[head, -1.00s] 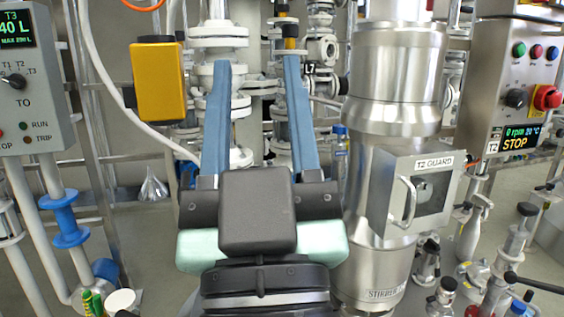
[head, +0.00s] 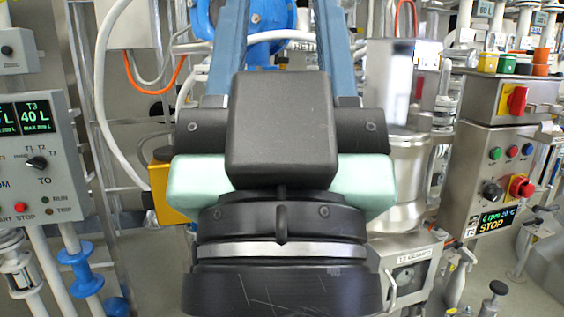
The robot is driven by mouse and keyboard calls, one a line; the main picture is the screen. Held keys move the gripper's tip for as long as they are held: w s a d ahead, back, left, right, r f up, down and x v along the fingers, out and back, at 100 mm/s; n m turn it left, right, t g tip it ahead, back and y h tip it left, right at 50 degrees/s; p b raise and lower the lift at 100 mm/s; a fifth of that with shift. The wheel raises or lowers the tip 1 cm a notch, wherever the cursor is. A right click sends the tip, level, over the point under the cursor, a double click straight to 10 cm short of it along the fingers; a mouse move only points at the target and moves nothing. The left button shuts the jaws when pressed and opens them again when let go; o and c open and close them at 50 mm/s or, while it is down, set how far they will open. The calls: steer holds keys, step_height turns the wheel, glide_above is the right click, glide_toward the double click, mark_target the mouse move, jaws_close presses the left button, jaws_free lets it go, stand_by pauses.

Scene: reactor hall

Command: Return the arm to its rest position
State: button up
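My gripper (head: 282,18) has two blue fingers set well apart. They reach up past the top edge of the head view, so their tips are cut off. No held object shows between the visible parts of the fingers. The black and pale green wrist of my arm fills the middle of the view, pointing away from me and upward. The arm is held up in front of the camera and hides part of the equipment behind it.
A steel vessel (head: 407,185) with a guard box (head: 408,272) stands close right of my wrist. A yellow box (head: 163,190) is partly hidden at its left. Control panels stand left (head: 35,165) and right (head: 492,165). Blue pipework (head: 265,38) lies behind the fingers.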

step_height(320, 180, up, 14)
steer(key=p, duration=1.1)
steer(key=shift+p, duration=0.3)
